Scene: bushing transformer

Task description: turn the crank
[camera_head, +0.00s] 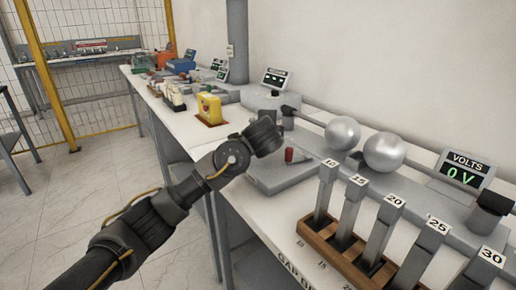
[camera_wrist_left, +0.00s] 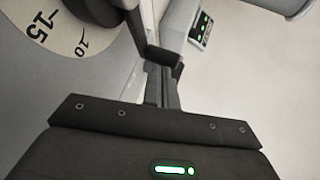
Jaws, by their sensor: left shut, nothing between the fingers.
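A small red upright handle (camera_head: 289,155), which looks like the crank's grip, stands on a flat grey base (camera_head: 275,180) on the white bench. Two shiny metal spheres (camera_head: 383,152) stand right of it. My left arm reaches in from the left, and its dark wrist is just above and left of the red handle. In the left wrist view my left gripper (camera_wrist_left: 162,82) has its fingers together with nothing between them. The red handle does not show in that view. A round dial (camera_wrist_left: 55,30) with numbers 15 and 10 is at its upper left. My right gripper is not in view.
A wooden rack (camera_head: 345,250) holds several grey numbered bars at the front right. A meter (camera_head: 463,170) reads 0 V. A yellow device (camera_head: 210,108) and other apparatus stand farther along the bench. A small display (camera_wrist_left: 201,27) shows in the wrist view. The floor at left is clear.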

